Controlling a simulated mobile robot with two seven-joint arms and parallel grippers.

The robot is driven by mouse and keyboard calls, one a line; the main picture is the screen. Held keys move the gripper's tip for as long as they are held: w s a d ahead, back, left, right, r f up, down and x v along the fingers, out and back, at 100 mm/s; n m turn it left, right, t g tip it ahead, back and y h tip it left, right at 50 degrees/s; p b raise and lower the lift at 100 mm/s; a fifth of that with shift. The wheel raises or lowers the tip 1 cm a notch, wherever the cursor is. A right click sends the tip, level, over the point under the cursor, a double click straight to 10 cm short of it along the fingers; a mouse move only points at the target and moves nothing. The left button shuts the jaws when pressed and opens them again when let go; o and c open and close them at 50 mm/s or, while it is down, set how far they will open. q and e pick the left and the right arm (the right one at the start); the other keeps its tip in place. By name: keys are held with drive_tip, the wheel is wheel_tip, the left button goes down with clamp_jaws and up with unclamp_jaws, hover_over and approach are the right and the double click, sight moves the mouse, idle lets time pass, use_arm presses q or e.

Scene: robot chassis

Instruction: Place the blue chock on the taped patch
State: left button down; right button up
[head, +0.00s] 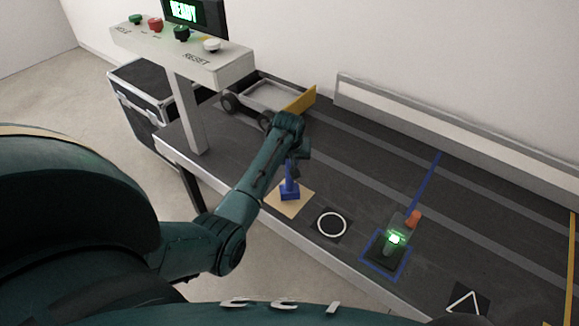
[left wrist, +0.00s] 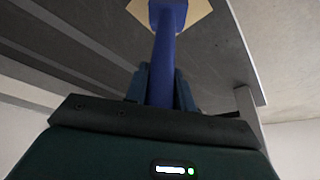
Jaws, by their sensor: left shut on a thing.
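The blue chock (head: 289,191) has a wide base and a thin upright handle. In the head view its base is over the tan square patch (head: 281,208), and I cannot tell whether it touches. My left gripper (head: 291,160) is above it, shut on the handle. In the left wrist view the blue handle (left wrist: 162,68) runs between the two fingers (left wrist: 160,88), with the base against the tan patch (left wrist: 196,12) at the top. My right gripper is not in view.
A black square with a white circle (head: 331,224) lies right of the patch. Farther right are a blue-outlined square (head: 371,261) with a green-lit device (head: 394,239), and a white triangle mark (head: 467,301). A button console (head: 185,55) and a small cart (head: 265,98) stand behind.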

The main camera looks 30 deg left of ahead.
use_arm(q)
drive_tip(key=shift+f, duration=1.25)
drive_tip(key=c, duration=1.2)
unclamp_jaws()
drive_tip(key=shift+f, duration=0.15)
drive_tip(key=shift+o, duration=0.2)
drive_tip(key=p+v, duration=0.2)
drive_tip(key=v, duration=1)
drive_tip(key=s+d+f+m+t, duration=0.3)
drive_tip(key=s+d+f+m, duration=0.25)
drive_tip(key=s+f, duration=0.3)
drive_tip(key=s+d+m+t+h, duration=0.3)
drive_tip(key=s+d+h, duration=0.2)
drive_tip(key=s+d, duration=0.8)
drive_tip(key=shift+s+r+t+h, duration=0.3)
drive_tip(key=shift+s+t, duration=0.1)
drive_tip(key=shift+s, duration=0.35)
